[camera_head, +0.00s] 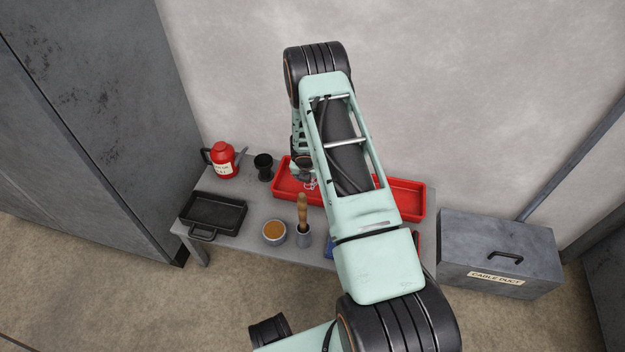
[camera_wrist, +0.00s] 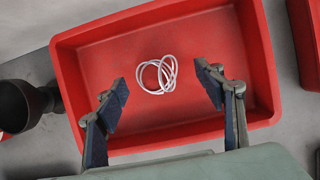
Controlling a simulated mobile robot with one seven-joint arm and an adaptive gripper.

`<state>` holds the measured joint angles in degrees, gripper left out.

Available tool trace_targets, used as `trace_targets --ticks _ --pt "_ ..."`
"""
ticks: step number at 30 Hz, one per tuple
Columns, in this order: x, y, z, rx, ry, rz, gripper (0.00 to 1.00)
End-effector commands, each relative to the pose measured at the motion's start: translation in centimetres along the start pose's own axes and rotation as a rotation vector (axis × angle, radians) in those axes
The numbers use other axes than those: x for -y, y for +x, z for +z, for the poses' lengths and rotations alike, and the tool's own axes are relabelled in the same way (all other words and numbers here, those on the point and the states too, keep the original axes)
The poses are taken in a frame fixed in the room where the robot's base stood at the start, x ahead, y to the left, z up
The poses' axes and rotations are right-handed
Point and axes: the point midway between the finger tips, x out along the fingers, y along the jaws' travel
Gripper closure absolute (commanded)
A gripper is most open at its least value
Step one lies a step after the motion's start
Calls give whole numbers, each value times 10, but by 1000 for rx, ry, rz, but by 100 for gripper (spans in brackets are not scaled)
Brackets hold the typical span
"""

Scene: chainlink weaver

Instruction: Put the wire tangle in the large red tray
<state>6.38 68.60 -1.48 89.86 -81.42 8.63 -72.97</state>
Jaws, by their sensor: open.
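The wire tangle (camera_wrist: 158,74) is a loose bundle of white loops. In the wrist view it lies inside a red tray (camera_wrist: 78,92), apart from the walls, and looks to rest on the floor of the tray. In the head view a small pale part of the tangle (camera_head: 311,184) shows under my gripper, inside the left red tray (camera_head: 285,190). My gripper (camera_wrist: 166,90) is open and empty above the tray, with its two fingers on either side of the tangle and not touching it. My arm hides part of the tray in the head view.
A second red container (camera_head: 408,205) shows right of my arm. On the bench stand a red oil can (camera_head: 222,160), a black cup (camera_head: 263,165), a black pan (camera_head: 213,212), an orange-filled tin (camera_head: 274,232) and a wooden-handled tool (camera_head: 303,212). A grey cable-duct box (camera_head: 500,250) stands right.

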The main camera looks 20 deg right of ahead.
Motion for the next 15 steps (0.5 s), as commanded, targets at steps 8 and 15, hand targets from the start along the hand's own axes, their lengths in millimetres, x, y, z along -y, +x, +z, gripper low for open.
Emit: trace_targets --ticks 8,15 --pt "-1 -62 2 2 -1 2 37" --pt "0 -96 1 0 0 0 37"
